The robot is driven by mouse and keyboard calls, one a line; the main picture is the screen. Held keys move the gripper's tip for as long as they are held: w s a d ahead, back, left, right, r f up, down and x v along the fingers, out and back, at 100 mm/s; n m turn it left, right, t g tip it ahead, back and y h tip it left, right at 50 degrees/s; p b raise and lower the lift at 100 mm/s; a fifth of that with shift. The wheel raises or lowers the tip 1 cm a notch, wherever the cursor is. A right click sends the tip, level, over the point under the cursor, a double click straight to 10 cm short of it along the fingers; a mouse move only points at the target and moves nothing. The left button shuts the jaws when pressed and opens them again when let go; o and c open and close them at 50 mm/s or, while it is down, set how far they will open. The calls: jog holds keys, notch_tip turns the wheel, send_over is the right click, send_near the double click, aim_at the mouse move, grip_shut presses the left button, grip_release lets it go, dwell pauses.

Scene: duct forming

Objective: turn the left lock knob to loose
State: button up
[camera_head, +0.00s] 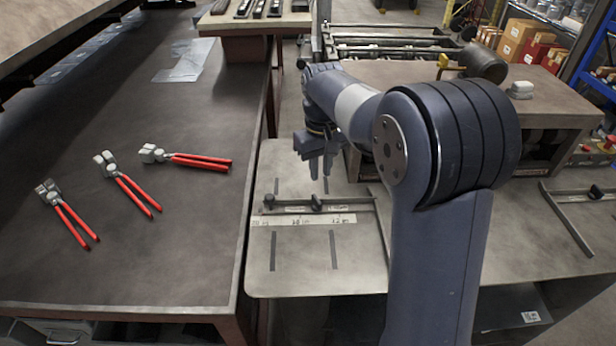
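A dark bar (292,209) lies across the pale metal work surface, with a ruled white scale (303,220) along its front. Two small black knobs stand on this bar, one near its left end (269,200) and one farther right (316,202). A third dark knob (595,191) sits on a similar bar at the far right. The frame does not show whether any knob is tight or loose. My gripper (320,174) points down above and behind the bar, apart from the knobs. Its two fingers look separated with nothing between them.
Several red-handled pliers (130,192) lie on the dark bench (150,260) at left. A brown block-like machine (540,100) stands behind my arm.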

aim_at(318, 201)
jog(key=f, duration=1)
jog(key=shift+w+a+f+p, duration=0.15)
jog(key=shift+w+f+p, duration=0.05)
jog(key=shift+f+p, duration=0.2)
jog(key=shift+c, duration=0.2)
grip_shut()
